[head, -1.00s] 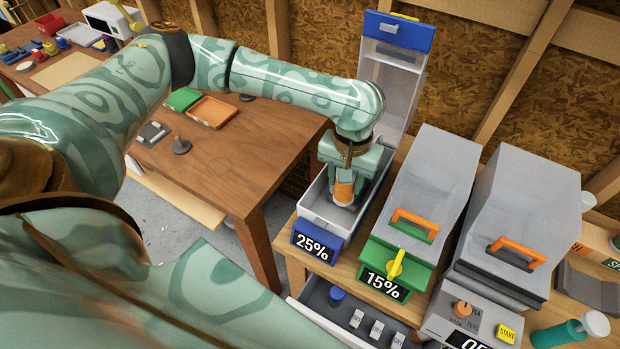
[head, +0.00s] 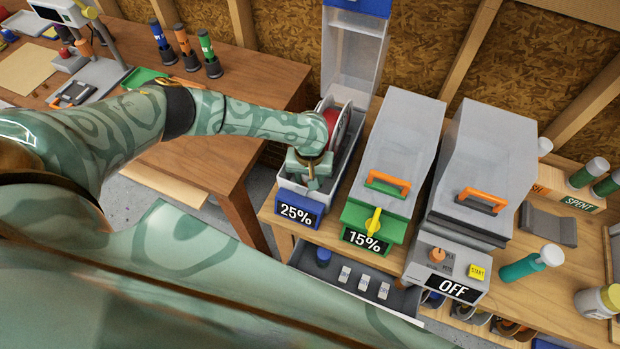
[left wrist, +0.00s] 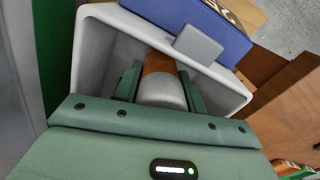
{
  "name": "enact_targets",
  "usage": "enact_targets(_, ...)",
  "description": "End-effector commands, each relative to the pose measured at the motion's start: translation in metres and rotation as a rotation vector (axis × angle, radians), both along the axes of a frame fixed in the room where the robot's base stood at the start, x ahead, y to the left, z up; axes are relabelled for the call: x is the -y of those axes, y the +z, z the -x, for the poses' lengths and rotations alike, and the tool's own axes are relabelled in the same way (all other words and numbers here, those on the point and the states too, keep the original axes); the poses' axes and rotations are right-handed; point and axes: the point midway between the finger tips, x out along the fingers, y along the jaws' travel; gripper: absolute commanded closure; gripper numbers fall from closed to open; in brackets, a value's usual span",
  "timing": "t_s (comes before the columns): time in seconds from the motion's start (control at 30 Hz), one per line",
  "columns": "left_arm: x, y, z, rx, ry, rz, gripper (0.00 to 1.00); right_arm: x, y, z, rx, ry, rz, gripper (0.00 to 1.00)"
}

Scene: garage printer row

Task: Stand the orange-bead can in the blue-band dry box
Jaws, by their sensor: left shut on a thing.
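The blue-band dry box (head: 299,206) reads 25% and its clear lid (head: 352,62) stands open at the back. My left gripper (head: 313,184) points down into the box near its front end. In the left wrist view the gripper (left wrist: 160,88) is shut on the orange-bead can (left wrist: 160,62), which shows an orange-brown band and a pale grey end. The can is inside the box walls, close to the blue front. I cannot tell whether it touches the floor. The can is hidden in the head view. My right gripper is not in view.
A red spool (head: 333,118) stands in the box behind my wrist. The closed green-band 15% box (head: 372,225) and a dryer marked OFF (head: 445,275) stand to the right. An open drawer (head: 325,280) is below. A wooden table (head: 215,150) lies left.

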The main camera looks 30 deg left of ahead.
Motion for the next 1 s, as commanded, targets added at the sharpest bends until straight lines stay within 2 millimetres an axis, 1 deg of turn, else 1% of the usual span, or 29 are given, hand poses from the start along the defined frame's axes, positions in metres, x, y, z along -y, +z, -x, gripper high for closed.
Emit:
enact_targets(0.17, 0.0, 0.002, -0.001, 0.002, 0.0, 0.0, 0.85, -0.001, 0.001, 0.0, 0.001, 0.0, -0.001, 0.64)
enact_targets(0.3, 0.0, -0.002, 0.0, 0.001, 0.0, 0.001, 0.85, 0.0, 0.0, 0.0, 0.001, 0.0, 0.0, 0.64)
enact_targets(0.33, 0.0, -0.001, -0.001, 0.001, 0.0, 0.0, 0.51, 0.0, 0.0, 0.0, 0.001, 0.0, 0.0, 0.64)
enact_targets(0.37, 0.0, -0.001, -0.001, 0.001, 0.0, 0.0, 0.43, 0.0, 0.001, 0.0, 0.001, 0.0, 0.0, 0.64)
enact_targets(0.4, 0.0, -0.001, -0.001, 0.001, 0.0, 0.0, 0.38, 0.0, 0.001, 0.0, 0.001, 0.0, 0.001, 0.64)
enact_targets(0.63, 0.0, -0.001, -0.001, 0.001, 0.0, 0.0, 0.38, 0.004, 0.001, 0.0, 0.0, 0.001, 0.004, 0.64)
enact_targets(0.73, 0.0, 0.005, -0.001, 0.002, 0.0, 0.0, 0.38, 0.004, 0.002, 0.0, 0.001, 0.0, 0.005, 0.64)
enact_targets(0.87, 0.0, 0.027, -0.001, 0.003, -0.001, 0.001, 0.38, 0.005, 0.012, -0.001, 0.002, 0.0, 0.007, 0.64)
enact_targets(1.0, 0.0, 0.061, -0.001, 0.003, -0.001, 0.001, 0.38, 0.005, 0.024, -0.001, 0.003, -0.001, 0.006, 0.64)
